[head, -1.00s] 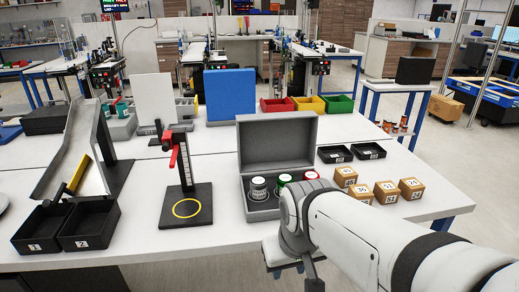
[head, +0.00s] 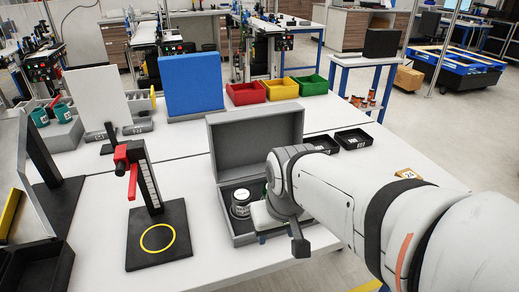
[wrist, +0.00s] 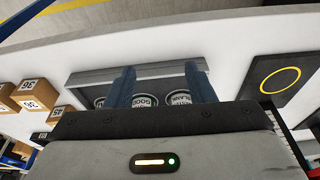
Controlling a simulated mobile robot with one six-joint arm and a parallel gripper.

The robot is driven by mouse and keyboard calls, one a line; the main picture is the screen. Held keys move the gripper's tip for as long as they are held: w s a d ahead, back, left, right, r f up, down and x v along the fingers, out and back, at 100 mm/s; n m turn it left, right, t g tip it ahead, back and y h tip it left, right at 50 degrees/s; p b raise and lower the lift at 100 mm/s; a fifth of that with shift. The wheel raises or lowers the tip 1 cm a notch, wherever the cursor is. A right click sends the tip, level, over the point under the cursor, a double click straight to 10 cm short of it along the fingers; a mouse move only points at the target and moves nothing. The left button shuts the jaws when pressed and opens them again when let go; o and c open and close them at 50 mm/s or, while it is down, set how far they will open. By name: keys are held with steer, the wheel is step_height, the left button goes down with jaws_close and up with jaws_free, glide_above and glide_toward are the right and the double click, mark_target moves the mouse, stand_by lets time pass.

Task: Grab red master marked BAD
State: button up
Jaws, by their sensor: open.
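The open grey case (head: 255,140) stands on the white table with its lid up. A silver master (head: 241,204) sits at its left end. My arm hides the other masters in the head view. The wrist view shows the case (wrist: 90,78) with the masters in a row: one marked BLANK (wrist: 180,98) at right, one marked GOOD (wrist: 145,100) in the middle. A third (wrist: 99,102), partly behind the left finger, has no readable mark; its place fits the red one. My gripper (wrist: 162,78) is open and empty over the case, its blue fingers either side of the GOOD master.
A stand with a red clamp (head: 150,190) and yellow-ringed base is left of the case. Small black trays (head: 353,139) lie beyond the case to the right. Numbered boxes (wrist: 30,95) show in the wrist view. Coloured bins (head: 277,89) stand at the back.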

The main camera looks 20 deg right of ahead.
steer(key=o, duration=0.5)
steer(key=shift+m+t, duration=0.4)
steer(key=shift+t, duration=0.1)
steer(key=w+d, duration=0.2)
steer(key=w, duration=0.1)
steer(key=w+d+r+p, duration=0.1)
steer(key=w+d, duration=0.1)
steer(key=w, duration=0.1)
steer(key=w+d+r+p, duration=0.1)
steer(key=w+d, duration=0.1)
steer(key=w, duration=0.1)
steer(key=shift+w+r, duration=0.2)
steer(key=shift+c, duration=0.2)
steer(key=shift+o, duration=0.5)
steer(key=w+d+p, duration=0.1)
steer(key=w+d, duration=0.4)
steer(key=d, duration=0.1)
steer(key=shift+w+t, duration=0.35)
steer(key=shift+t, duration=0.05)
steer(key=shift+h, duration=0.3)
steer(key=shift+d+p+x, duration=0.2)
steer(key=shift+d+x, duration=0.1)
steer(key=shift+x, duration=1.05)
steer(key=shift+d+p+x, duration=0.15)
steer(key=shift+d+x, duration=0.15)
steer(key=shift+x, duration=1.1)
steer(key=shift+d+p+x, duration=0.2)
steer(key=shift+d+x, duration=0.1)
steer(key=shift+x, duration=1.05)
